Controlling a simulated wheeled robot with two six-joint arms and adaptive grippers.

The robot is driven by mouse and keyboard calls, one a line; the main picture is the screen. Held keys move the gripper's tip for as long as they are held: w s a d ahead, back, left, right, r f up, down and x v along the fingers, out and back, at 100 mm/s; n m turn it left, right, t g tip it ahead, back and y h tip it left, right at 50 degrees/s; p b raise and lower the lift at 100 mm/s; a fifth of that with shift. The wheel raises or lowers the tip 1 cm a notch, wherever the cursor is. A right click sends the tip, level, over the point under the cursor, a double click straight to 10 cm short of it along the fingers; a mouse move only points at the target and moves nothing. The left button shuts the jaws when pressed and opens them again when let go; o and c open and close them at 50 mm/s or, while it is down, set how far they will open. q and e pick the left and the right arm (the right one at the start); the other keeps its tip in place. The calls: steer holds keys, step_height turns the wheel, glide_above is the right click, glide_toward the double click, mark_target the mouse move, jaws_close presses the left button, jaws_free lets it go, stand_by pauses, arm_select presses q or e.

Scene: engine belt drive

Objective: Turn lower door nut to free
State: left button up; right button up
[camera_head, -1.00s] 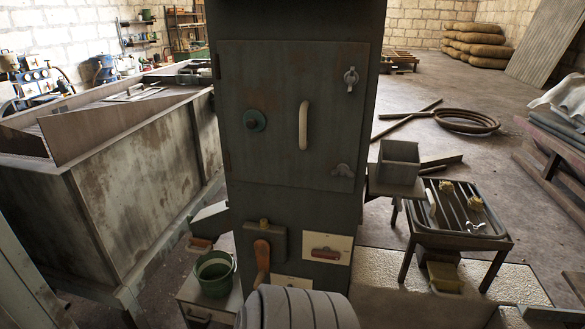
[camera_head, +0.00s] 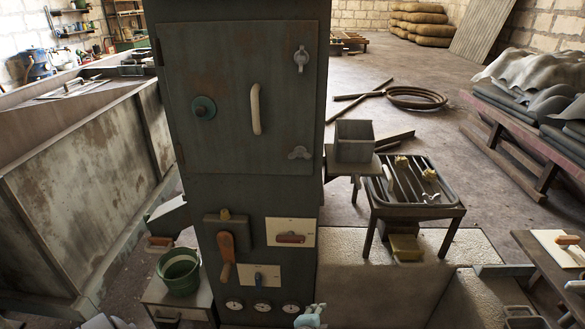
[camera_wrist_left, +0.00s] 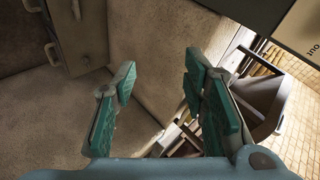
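The lower door nut (camera_head: 300,153) is a grey wing nut at the lower right corner of the dark cabinet door (camera_head: 240,100). Its wings lie roughly level. A second wing nut (camera_head: 301,58) sits upright at the door's upper right. My left gripper (camera_wrist_left: 160,100) is open and empty in the left wrist view, its teal fingers well apart. A pale teal gripper part (camera_head: 310,317), apparently the left one, shows at the bottom of the head view, well below the lower nut and not touching it. My right gripper is not seen.
Below the door are an orange-handled lever (camera_head: 227,255), a red-handled plate (camera_head: 290,233) and several gauges. A grey box (camera_head: 354,140) and slatted table (camera_head: 415,190) stand right of the cabinet. A green bucket (camera_head: 179,271) stands left. Pale concrete blocks (camera_head: 400,290) fill the lower right.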

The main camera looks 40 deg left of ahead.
mark_target(300, 155)
arm_select(q)
steer(key=w+a+r+m+t+y, duration=0.1)
steer(key=w+a+r+t+y, duration=0.15)
steer(key=r, duration=1.05)
steer(key=w+a+r+m+t+y, duration=0.1)
steer(key=w+r+t+y, duration=0.15)
steer(key=r, duration=1.05)
steer(key=s+a+r+n+y, duration=0.1)
steer(key=s+a+r+y, duration=0.15)
steer(key=r, duration=0.45)
steer(key=s+a+r+y, duration=0.1)
steer(key=s+a+r, duration=0.15)
steer(key=r, duration=0.35)
steer(key=shift+h, duration=0.25)
steer(key=b+x, duration=0.1)
steer(key=x, duration=1.2)
steer(key=shift+w+r, duration=0.1)
steer(key=shift+w, duration=0.3)
jaws_close()
